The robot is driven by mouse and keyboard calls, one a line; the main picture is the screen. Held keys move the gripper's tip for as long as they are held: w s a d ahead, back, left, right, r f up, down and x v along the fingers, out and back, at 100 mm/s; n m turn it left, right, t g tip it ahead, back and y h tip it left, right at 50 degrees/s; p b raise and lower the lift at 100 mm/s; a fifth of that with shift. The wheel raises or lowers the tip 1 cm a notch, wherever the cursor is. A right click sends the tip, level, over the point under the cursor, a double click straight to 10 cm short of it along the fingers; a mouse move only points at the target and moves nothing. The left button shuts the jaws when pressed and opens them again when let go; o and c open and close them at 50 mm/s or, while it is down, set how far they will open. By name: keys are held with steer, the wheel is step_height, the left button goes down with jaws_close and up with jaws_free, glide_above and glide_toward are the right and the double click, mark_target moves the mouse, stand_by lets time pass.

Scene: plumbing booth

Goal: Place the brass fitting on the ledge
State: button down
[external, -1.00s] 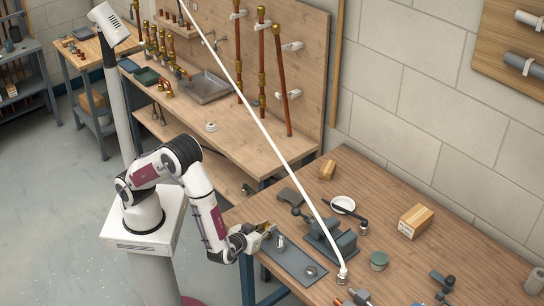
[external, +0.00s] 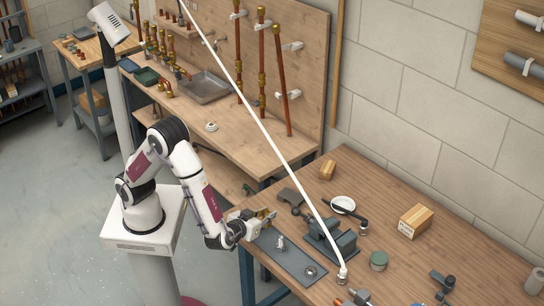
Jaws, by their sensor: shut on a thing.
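My gripper (external: 267,214) is over the near-left corner of the right-hand wooden bench, pointing right. It is shut on a small brass-coloured piece, the brass fitting (external: 263,213), which is partly hidden by the fingers. The fitting appears to be just above the grey mat's far end, and I cannot tell the exact gap. A narrow wooden ledge (external: 178,29) is on the back panel of the left bench, far from my gripper. I cannot tell whether this is the ledge meant.
The grey mat (external: 292,262) holds a small silver part (external: 280,242) and a ring (external: 310,271). A vise (external: 330,238) stands to its right, by a slanting white pipe (external: 270,135).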

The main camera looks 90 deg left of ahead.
mark_target(267, 211)
steer(key=shift+r, duration=1.8)
steer(key=shift+a, duration=0.15)
steer(key=a+f+n+g+y, duration=0.1)
steer(key=a+f+n+g, duration=0.1)
steer(key=a, duration=1.7)
steer(key=a+f+n+g, duration=0.2)
steer(key=a+g, duration=0.1)
steer(key=a, duration=1.5)
steer(key=a+f+n+g+y, duration=0.1)
steer(key=a+f+n+g, duration=0.1)
steer(key=a, duration=1.7)
steer(key=w+a+r+m+t, duration=0.1)
steer(key=w+a+m+t, duration=0.2)
steer(key=w, duration=0.3)
steer(key=shift+w+t+h, duration=0.3)
steer(key=shift+a, duration=0.1)
steer(key=shift+f, duration=3.1)
